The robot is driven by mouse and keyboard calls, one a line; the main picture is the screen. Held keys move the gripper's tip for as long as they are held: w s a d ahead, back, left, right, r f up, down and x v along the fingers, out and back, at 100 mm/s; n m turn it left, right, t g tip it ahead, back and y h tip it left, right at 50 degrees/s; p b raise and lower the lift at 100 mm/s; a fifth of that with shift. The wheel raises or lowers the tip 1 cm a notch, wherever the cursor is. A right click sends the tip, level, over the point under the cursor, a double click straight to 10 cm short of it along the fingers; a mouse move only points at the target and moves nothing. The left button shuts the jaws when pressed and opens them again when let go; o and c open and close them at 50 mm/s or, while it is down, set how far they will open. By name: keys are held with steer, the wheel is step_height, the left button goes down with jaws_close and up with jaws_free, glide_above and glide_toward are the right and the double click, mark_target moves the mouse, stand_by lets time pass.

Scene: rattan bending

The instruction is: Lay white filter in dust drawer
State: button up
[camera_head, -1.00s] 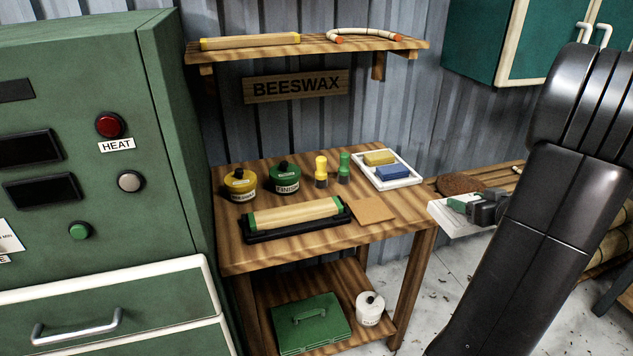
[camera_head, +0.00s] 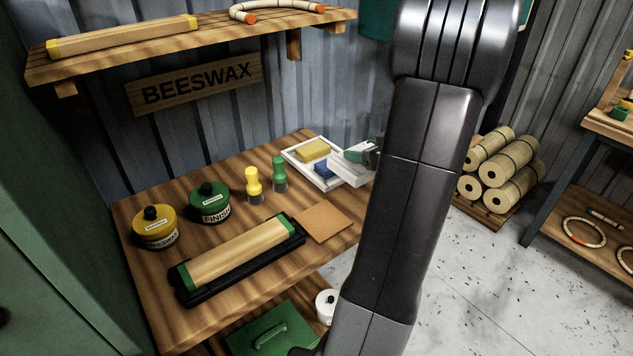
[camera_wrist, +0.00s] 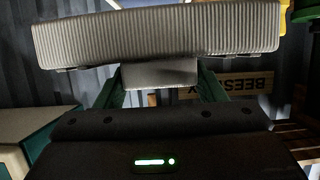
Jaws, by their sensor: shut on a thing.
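My gripper (camera_head: 367,155) shows in the head view only in part, at the left edge of my dark arm. It is shut on the white filter (camera_head: 350,166), a pale flat block held in the air by the right side of the workbench. In the wrist view the filter (camera_wrist: 158,35) is a ribbed whitish slab across the top, with a smaller pale block below it between the green fingers of my gripper (camera_wrist: 158,76). No dust drawer can be picked out in the current views.
A workbench (camera_head: 150,270) holds a white tray (camera_head: 290,155) with yellow and blue blocks, a beeswax jar (camera_head: 155,228), a finish jar (camera_head: 209,203) and a pole on a black holder (camera_head: 240,252). A shelf (camera_head: 80,65) hangs above.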

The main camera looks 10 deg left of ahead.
step_height(320, 180, down, 10)
steer(key=shift+r+b, duration=0.15)
steer(key=shift+b, duration=0.6)
steer(key=shift+f, duration=0.25)
steer(key=o, duration=1)
steer(key=shift+r, duration=0.1)
